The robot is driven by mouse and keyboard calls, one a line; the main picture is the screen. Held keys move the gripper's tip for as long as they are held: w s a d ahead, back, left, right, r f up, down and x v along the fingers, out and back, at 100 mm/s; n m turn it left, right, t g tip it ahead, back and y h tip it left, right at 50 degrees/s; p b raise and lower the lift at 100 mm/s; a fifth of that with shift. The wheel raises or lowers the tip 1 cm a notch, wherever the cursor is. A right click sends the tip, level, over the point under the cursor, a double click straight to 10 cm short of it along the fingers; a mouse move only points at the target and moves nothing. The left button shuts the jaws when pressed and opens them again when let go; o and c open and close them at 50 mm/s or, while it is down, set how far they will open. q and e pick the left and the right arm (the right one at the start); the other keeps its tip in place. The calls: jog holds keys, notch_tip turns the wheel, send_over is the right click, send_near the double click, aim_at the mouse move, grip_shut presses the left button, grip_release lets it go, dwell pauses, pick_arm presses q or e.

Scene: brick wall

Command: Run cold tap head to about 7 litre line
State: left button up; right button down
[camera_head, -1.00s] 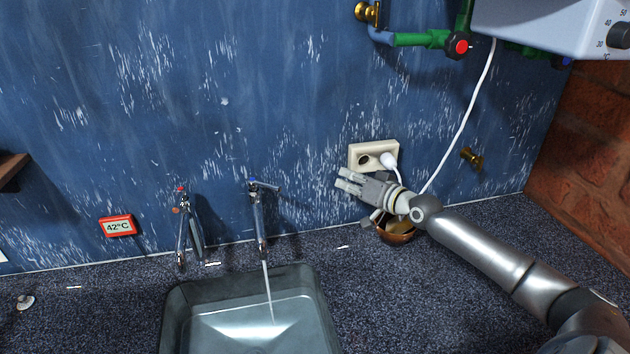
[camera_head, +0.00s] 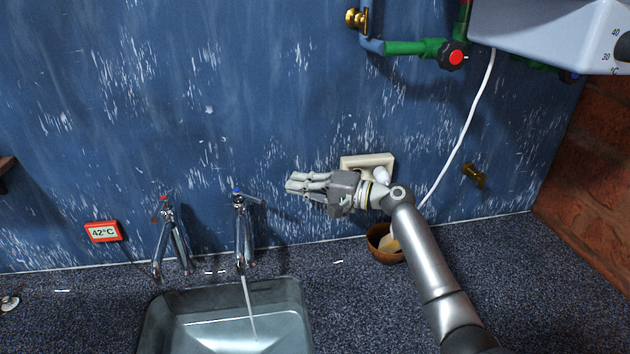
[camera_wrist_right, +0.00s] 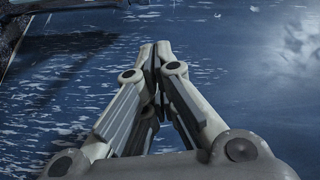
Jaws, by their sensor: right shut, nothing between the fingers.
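The cold tap (camera_head: 243,225), with a blue-marked head (camera_head: 238,193) and a lever pointing right, runs a thin stream of water (camera_head: 249,305) into the sink (camera_head: 297,318). Water lies in the sink; no litre line is readable. The red-marked hot tap (camera_head: 169,235) stands to its left, with no stream visible. My right gripper (camera_head: 292,184) is shut and empty, in front of the wall to the right of the cold tap head and apart from it. Its closed fingers (camera_wrist_right: 159,58) show in the right wrist view. My left gripper is not in view.
A wall socket (camera_head: 368,160) with a white plug is behind my right wrist. A brown bowl (camera_head: 376,247) stands on the counter below it. A 42°C display (camera_head: 103,232) is at left. Green pipes with a red-centred valve (camera_head: 453,56) and a white heater (camera_head: 545,35) are above.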

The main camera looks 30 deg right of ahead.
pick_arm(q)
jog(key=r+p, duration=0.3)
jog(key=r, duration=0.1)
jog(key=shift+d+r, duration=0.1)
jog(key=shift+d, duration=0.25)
pick_arm(e)
jog(key=a+f, duration=0.1)
jog(key=a, duration=0.5)
jog(key=shift+w, duration=0.45)
jog(key=shift+f, duration=0.1)
jog(key=shift+a, duration=0.15)
